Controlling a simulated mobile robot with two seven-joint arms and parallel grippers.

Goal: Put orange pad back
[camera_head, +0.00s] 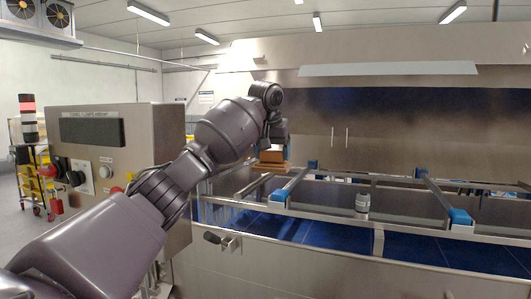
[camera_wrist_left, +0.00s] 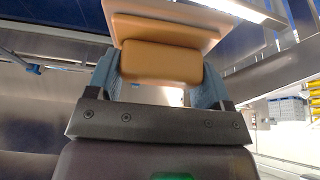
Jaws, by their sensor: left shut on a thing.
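The orange pad (camera_head: 270,166) is at the end of my left arm in the head view, above the left part of the conveyor frame. In the left wrist view it is a wide flat orange plate with a thick block (camera_wrist_left: 160,62) on the gripper's side. My left gripper (camera_wrist_left: 160,80) is shut on this block, with a blue-grey finger on each side of it. In the head view my left gripper (camera_head: 273,146) is partly hidden by its own wrist. My right gripper is not in view.
A conveyor with a blue belt (camera_head: 310,232) runs under metal rails with blue end blocks (camera_head: 279,197). A small grey cylinder (camera_head: 362,203) stands at the middle rail. A control box (camera_head: 115,150) with knobs stands at left. A steel hood (camera_head: 390,115) rises behind.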

